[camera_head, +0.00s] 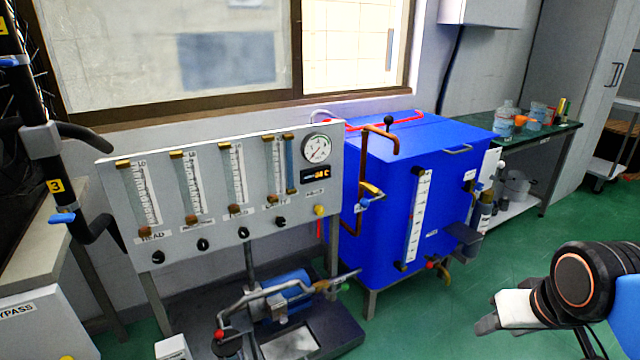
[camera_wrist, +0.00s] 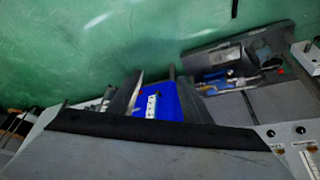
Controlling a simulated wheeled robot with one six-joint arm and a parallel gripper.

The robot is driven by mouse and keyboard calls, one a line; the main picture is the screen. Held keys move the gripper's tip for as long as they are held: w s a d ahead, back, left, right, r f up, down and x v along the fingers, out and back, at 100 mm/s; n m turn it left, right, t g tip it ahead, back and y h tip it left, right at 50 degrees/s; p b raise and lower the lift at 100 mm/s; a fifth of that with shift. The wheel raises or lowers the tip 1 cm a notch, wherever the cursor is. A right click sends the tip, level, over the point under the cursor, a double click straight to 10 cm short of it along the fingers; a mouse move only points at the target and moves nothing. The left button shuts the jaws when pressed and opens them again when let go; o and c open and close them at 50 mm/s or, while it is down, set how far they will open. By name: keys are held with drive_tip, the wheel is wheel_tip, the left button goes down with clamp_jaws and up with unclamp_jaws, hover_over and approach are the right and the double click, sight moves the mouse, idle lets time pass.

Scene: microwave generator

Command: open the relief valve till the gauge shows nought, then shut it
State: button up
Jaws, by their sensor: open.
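A round white gauge (camera_head: 317,149) sits at the top right of the grey instrument panel (camera_head: 130,170); its needle reading is too small to tell. A yellow knob (camera_head: 320,210) is below it, under a small unreadable label. A blue-handled valve (camera_head: 365,202) sits on the copper pipe beside the blue tank (camera_head: 400,160). I cannot tell which of these is the relief valve. My gripper (camera_head: 487,312) is at the lower right, open and empty, well apart from the panel. In the wrist view my fingers (camera_wrist: 155,85) show dark, with the blue tank behind them.
Several black knobs (camera_head: 202,244) line the panel's lower edge. A pump with piping (camera_head: 285,295) stands on the floor before it. A green-topped bench (camera_head: 545,139) with bottles is behind right. Green floor (camera_head: 440,325) is clear between my gripper and the tank.

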drive_tip(key=w+a+f+n+t, duration=0.1)
drive_tip(key=w+a+t, duration=0.2)
drive_tip(key=w, duration=1.2)
drive_tip(key=n+t+y, duration=0.4)
drive_tip(key=t+y, duration=0.3)
drive_tip(key=y, duration=0.3)
approach(321, 212)
drive_tip(key=x, duration=0.8)
drive_tip(key=shift+w+a, duration=0.2)
drive_tip(key=shift+w, duration=0.1)
drive_tip(key=c, duration=1.1)
